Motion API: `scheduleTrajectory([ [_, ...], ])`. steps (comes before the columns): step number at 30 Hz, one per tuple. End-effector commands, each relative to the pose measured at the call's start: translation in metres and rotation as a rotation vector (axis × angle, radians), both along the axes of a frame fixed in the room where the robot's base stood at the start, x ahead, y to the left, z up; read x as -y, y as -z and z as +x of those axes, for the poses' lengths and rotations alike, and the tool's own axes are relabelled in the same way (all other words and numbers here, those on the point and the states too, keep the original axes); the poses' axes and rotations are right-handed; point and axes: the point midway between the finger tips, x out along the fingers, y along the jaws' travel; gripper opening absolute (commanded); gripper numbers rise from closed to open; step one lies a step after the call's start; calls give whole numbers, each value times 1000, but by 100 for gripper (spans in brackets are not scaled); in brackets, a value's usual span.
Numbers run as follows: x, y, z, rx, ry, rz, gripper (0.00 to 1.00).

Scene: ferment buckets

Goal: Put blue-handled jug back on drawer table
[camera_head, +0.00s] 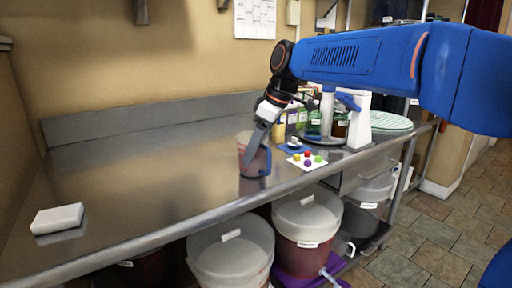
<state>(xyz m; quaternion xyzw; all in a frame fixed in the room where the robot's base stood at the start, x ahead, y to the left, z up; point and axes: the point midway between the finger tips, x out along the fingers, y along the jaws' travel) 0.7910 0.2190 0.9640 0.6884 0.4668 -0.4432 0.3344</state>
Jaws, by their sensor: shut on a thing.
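The blue-handled jug (254,172), a clear jug with pinkish contents, is at the middle of the steel drawer table (150,180). Its blue handle (267,161) faces right. My gripper (253,152) reaches down from the upper right and is shut on the jug. A grey finger crosses the jug's front and hides part of it. The jug looks upright. I cannot tell whether its base touches the tabletop or is slightly above it.
A white card with coloured pieces (307,160) lies just right of the jug. Bottles (314,122) and a white spray bottle (358,122) stand behind it. A white block (58,218) lies at the left. Lidded buckets (307,215) stand below.

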Motion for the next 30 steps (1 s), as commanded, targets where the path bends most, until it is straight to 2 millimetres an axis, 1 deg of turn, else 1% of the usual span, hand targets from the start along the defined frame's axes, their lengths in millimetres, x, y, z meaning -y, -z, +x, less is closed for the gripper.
scheduleTrajectory([
  [5,0,2,0,0,0,0,29],
  [6,0,2,0,0,0,0,75],
  [7,0,2,0,0,0,0,82],
  [8,0,2,0,0,0,0,87],
  [16,0,2,0,0,0,0,87],
  [20,1,-4,0,1,0,1,87],
  [23,5,-15,-2,2,1,0,87],
  [30,21,-57,-10,3,2,1,87],
])
